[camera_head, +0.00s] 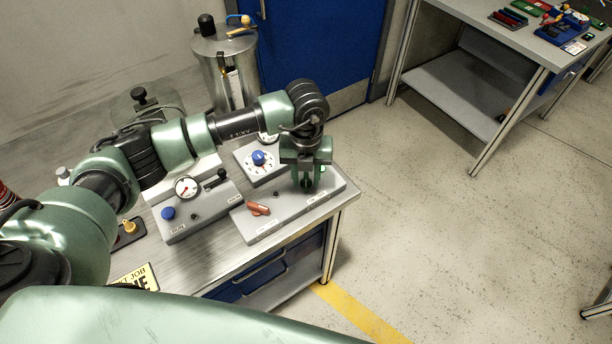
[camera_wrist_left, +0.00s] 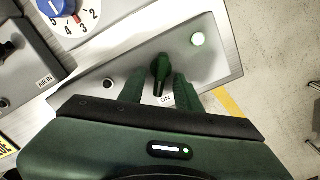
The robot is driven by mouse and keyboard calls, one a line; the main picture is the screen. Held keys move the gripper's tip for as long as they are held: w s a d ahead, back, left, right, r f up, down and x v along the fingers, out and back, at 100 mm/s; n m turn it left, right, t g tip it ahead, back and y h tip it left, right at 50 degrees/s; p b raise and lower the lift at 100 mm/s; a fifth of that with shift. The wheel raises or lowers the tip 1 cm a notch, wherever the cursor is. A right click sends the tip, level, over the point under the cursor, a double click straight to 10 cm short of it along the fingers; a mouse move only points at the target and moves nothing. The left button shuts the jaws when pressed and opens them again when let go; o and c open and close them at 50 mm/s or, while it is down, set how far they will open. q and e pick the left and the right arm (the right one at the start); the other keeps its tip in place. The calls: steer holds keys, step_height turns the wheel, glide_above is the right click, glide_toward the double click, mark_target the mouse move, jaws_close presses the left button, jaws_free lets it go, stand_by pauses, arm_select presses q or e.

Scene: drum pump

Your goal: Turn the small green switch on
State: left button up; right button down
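The small green switch (camera_wrist_left: 161,68) is a dark green knob on a grey panel (camera_wrist_left: 112,72). Its narrow lower end points at the "ON" label (camera_wrist_left: 166,99). My left gripper (camera_wrist_left: 159,76) points down over the panel, with one finger on each side of the switch. Narrow gaps seem to show between the fingers and the knob, so it looks open around it. In the head view my left gripper (camera_head: 306,178) is at the panel's right part and mostly hides the switch. My right gripper is in neither view.
A red handle (camera_head: 258,208) lies on the same panel, left of the gripper. A blue dial (camera_head: 258,158) is behind it, and a box with a gauge (camera_head: 187,187) stands to the left. The floor to the right is clear up to another table (camera_head: 470,85).

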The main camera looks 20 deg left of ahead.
mark_target(306, 181)
arm_select(q)
step_height(306, 181, up, 6)
steer(key=shift+r+b, duration=0.25)
steer(key=shift+b, duration=0.75)
steer(key=shift+r, duration=0.65)
